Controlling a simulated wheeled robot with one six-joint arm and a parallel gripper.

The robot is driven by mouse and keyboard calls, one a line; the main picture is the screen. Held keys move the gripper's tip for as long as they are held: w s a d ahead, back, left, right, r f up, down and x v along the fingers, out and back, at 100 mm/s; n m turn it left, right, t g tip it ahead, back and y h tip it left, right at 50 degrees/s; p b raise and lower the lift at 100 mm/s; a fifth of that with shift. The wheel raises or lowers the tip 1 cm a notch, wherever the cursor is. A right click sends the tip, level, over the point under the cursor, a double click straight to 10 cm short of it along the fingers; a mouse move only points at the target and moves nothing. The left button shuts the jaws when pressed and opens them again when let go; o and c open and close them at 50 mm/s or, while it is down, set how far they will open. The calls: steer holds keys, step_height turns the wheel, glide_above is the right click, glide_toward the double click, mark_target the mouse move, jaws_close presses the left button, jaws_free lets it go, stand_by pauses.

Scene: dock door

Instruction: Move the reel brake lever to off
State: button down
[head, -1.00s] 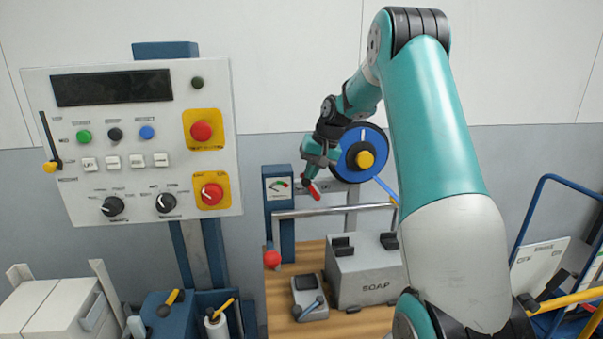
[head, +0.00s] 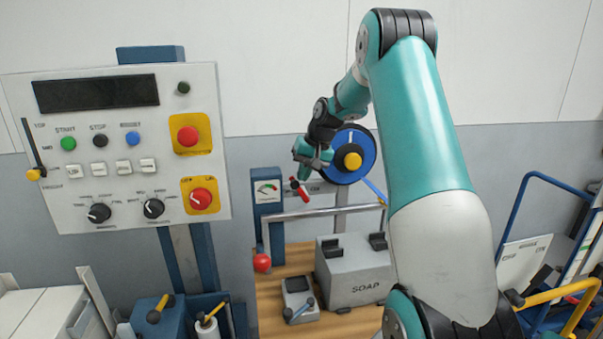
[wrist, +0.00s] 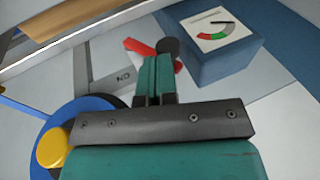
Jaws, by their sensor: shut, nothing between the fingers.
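The reel brake lever has a red handle (head: 303,191) and sits between the gauge box and the reel. In the head view its handle slopes down to the right from a dark pivot. In the wrist view the red handle (wrist: 136,46) shows just beyond the fingertips, beside the dark round pivot (wrist: 168,47). My gripper (head: 302,177) is shut and empty, its fingers close to the lever. The shut fingers (wrist: 156,62) overlap part of the lever in the wrist view; I cannot tell whether they touch it.
The blue reel (head: 367,150) with a yellow hub stands right of the lever. The gauge box (head: 267,211) is at its left. A metal rail (head: 325,212) runs below, above the grey SOAP box (head: 353,275). A control panel (head: 118,190) fills the left.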

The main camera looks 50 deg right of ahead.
steer(key=p+v, duration=0.1)
steer(key=v, duration=1.2)
steer(key=shift+w+a+r, duration=0.15)
steer(key=shift+a+r, duration=0.2)
steer(key=shift+r, duration=0.15)
steer(key=shift+a, duration=0.1)
steer(key=s+a+f+n+g+y+b, duration=0.1)
steer(key=s+a+f+n+b, duration=0.2)
steer(key=a, duration=1.2)
steer(key=s+a+n+g+y, duration=0.15)
steer(key=a+n, duration=0.25)
steer(key=a, duration=1.1)
steer(key=s+a+f+n, duration=0.2)
steer(key=s+a, duration=0.2)
steer(key=s, duration=0.2)
steer(key=s+a+f+n+g+b, duration=0.1)
steer(key=s+a+f+n, duration=0.1)
steer(key=s, duration=0.5)
steer(key=s+a+f+n+b, duration=0.1)
steer(key=s+a+f+n, duration=0.2)
steer(key=s+a, duration=0.3)
steer(key=shift+s+a+f, duration=0.2)
steer(key=shift+s+f, duration=0.1)
steer(key=shift+s, duration=0.35)
